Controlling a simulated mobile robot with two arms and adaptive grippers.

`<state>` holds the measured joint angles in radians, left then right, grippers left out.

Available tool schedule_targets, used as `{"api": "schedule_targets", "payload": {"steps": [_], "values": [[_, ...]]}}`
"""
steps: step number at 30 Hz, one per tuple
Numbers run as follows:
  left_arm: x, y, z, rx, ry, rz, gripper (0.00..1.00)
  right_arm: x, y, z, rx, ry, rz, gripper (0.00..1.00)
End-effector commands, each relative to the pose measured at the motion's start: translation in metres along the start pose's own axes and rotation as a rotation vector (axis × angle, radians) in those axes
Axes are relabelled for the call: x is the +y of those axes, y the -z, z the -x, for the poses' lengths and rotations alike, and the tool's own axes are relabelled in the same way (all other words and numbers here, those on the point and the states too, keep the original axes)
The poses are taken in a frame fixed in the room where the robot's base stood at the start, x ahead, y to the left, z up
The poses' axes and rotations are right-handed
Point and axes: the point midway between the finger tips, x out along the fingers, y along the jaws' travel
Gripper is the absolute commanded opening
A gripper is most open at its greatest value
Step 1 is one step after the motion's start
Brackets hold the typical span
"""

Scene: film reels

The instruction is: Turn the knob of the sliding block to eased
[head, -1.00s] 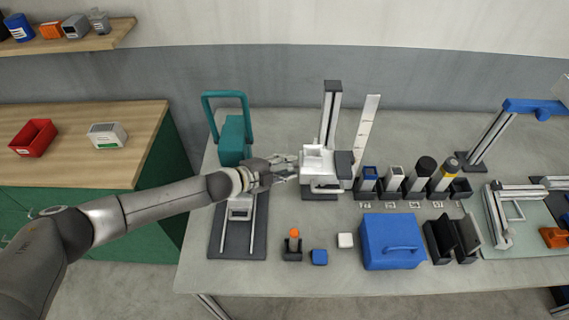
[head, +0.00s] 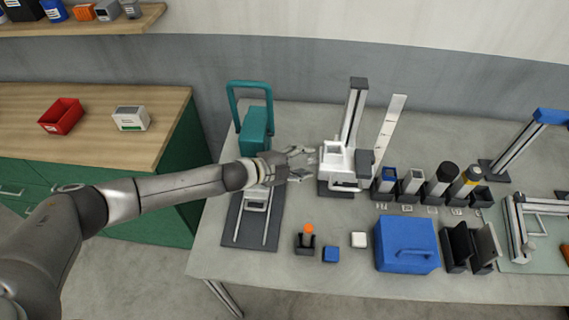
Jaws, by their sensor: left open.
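The sliding block appears to be the white block (head: 337,158) on an upright rail (head: 353,115) with a dark top cap. A dark grey part (head: 364,161), possibly its knob, sits on the block's right side. Any setting marks are too small to read. My left gripper (head: 309,162) is open and empty, just left of the white block, fingers pointing at it. A small gap seems to show between fingertips and block. My right gripper is not in view.
A teal-handled device (head: 256,128) on a dark base stands close behind and left of my left gripper. A white scale strip (head: 391,135) and several dark holders (head: 411,186) are right of the block. A blue box (head: 406,244) and an orange-topped knob (head: 308,237) stand in front.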

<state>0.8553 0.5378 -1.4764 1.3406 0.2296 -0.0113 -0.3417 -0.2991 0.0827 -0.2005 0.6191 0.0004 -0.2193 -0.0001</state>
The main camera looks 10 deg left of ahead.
Motion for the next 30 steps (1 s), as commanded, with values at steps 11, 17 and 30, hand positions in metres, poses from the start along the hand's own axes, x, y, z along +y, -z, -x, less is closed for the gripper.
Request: {"api": "schedule_targets", "payload": {"steps": [11, 17, 30], "values": [[0.000, -0.002, 0.064, -0.003, -0.001, 0.000, 0.52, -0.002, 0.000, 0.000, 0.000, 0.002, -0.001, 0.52], [0.001, -0.002, 0.094, -0.004, -0.002, 0.000, 0.52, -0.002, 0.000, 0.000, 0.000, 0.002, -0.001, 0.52], [0.000, -0.001, 0.110, -0.002, -0.001, 0.000, 0.52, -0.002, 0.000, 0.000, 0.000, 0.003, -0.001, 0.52]]}}
